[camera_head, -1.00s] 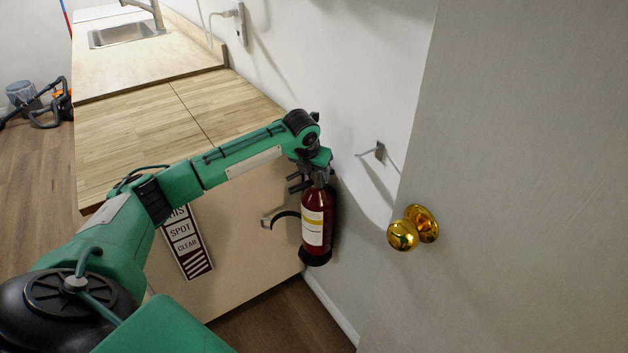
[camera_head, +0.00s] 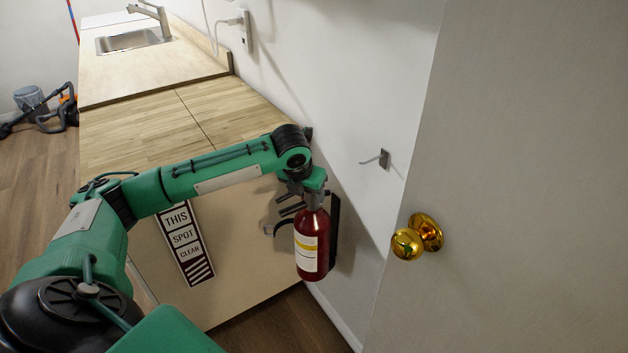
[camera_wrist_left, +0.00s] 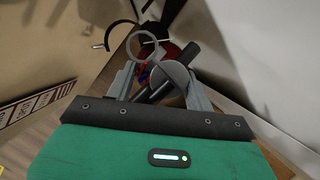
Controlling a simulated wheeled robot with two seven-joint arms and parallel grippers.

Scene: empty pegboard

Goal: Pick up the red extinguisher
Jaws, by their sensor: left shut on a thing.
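The red extinguisher (camera_head: 312,247) hangs upright below my left gripper (camera_head: 316,197) in the head view, with a white and yellow label facing me. A dark bracket (camera_head: 334,232) shows on the wall just right of it. My left gripper is shut on the extinguisher's top. In the left wrist view, the fingers of the left gripper (camera_wrist_left: 160,85) close around the valve and handle area, and a small part of the red extinguisher body (camera_wrist_left: 160,50) shows beyond them. My right gripper is not in view.
A wooden counter (camera_head: 130,122) with a sink (camera_head: 130,40) runs along the left. A sign (camera_head: 186,243) is on its end panel. A grey door with a gold knob (camera_head: 408,243) stands right. A small wall hook (camera_head: 382,159) sticks out between them.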

